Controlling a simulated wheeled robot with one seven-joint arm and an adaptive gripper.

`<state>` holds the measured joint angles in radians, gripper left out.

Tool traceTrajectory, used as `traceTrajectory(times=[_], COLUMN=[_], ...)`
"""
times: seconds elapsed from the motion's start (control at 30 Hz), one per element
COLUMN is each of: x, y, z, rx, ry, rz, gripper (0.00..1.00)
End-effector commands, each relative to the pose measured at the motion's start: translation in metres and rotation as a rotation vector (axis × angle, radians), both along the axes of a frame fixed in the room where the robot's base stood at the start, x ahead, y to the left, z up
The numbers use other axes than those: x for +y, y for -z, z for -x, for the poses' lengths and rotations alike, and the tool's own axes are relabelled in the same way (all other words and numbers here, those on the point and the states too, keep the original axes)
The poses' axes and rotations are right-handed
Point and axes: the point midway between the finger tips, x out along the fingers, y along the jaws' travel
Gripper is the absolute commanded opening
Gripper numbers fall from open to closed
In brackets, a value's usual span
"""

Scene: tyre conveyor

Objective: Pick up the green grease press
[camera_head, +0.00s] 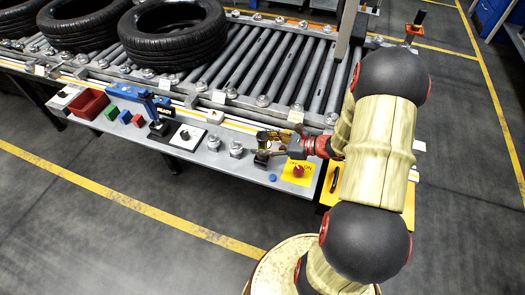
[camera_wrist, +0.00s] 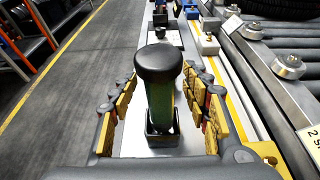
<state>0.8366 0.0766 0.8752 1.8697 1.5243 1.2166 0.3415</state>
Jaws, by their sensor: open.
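The green grease press (camera_wrist: 161,104) stands upright in a small dark square holder (camera_wrist: 162,138) on the grey side shelf of the conveyor. It has a wide black round cap on top. In the wrist view my gripper (camera_wrist: 160,84) is open, with one yellow-padded finger on each side of the press. Gaps show between the fingers and the press. In the head view my gripper (camera_head: 268,139) reaches in from the right over the shelf, level with the press, which is small there and partly covered by the fingers.
A yellow panel with a red button (camera_head: 298,170) lies just right of the press. Metal fittings (camera_head: 236,149), a white switch plate (camera_head: 188,137), a blue tool (camera_head: 137,96) and a red bin (camera_head: 87,103) line the shelf leftward. Conveyor rollers and tyres (camera_head: 173,33) lie behind. Open floor is in front.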

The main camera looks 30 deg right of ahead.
Motion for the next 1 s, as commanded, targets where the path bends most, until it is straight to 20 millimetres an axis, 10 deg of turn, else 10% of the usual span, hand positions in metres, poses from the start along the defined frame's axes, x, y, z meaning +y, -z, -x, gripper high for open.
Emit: traceTrajectory(times=[1.0], x=[-0.0006], y=[-0.001], z=[0.0001], rx=[-0.001], ry=[0.0], rz=[0.0], gripper=[0.0])
